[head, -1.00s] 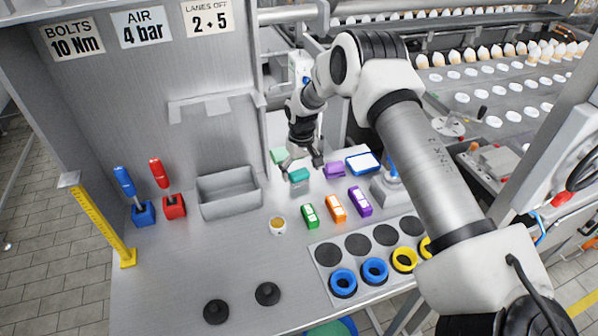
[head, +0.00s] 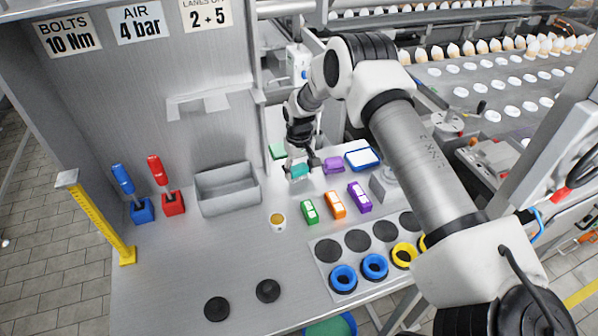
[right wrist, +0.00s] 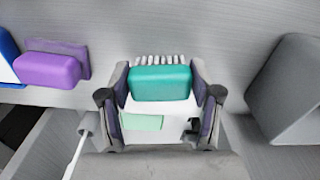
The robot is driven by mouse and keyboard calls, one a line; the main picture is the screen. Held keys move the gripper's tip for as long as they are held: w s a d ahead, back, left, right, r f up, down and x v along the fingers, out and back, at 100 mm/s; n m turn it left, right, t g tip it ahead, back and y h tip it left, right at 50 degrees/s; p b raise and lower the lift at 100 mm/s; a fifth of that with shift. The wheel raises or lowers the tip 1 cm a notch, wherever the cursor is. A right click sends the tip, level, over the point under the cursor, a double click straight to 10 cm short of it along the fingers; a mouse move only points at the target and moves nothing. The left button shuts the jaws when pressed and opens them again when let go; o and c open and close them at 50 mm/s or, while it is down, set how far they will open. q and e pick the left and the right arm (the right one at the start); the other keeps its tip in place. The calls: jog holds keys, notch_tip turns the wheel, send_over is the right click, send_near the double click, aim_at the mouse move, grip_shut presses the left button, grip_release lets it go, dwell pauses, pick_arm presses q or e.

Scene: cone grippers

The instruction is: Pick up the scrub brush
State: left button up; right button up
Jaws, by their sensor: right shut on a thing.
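The scrub brush is a teal block (head: 300,171) with white bristles, at the back of the steel bench. In the right wrist view the teal block (right wrist: 160,83) sits between the two fingers, with its bristles showing along the upper edge. My right gripper (head: 302,163) is shut on it, one finger at each end. I cannot tell whether the brush is clear of the bench. My left gripper is not in view.
A purple block (head: 334,165) and a blue-rimmed white tray (head: 362,158) lie to the right, a green pad (head: 278,151) behind. A grey metal bin (head: 228,190) stands left. Green, orange and purple blocks stand in front.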

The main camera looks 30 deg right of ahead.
jog(key=shift+w+r, duration=0.15)
jog(key=shift+r, duration=0.2)
jog(key=shift+s+a+r+b, duration=0.1)
jog(key=shift+s+r+b, duration=0.05)
jog(key=shift+r+b, duration=0.35)
jog(key=shift+s+a+r+b, duration=0.1)
jog(key=shift+r+b, duration=0.25)
jog(key=shift+r, duration=0.25)
jog(key=s+a+b, duration=0.1)
jog(key=s+a, duration=0.1)
jog(key=s, duration=0.2)
jog(key=s+a+r+b, duration=0.1)
jog(key=s+a, duration=0.2)
jog(key=s, duration=0.2)
jog(key=s+a+b, duration=0.2)
jog(key=s+a, duration=0.1)
jog(key=s, duration=0.1)
jog(key=shift+s+a+r, duration=0.15)
jog(key=shift+r, duration=0.2)
jog(key=o, duration=0.6)
jog(key=shift+c, duration=0.2)
jog(key=c, duration=0.4)
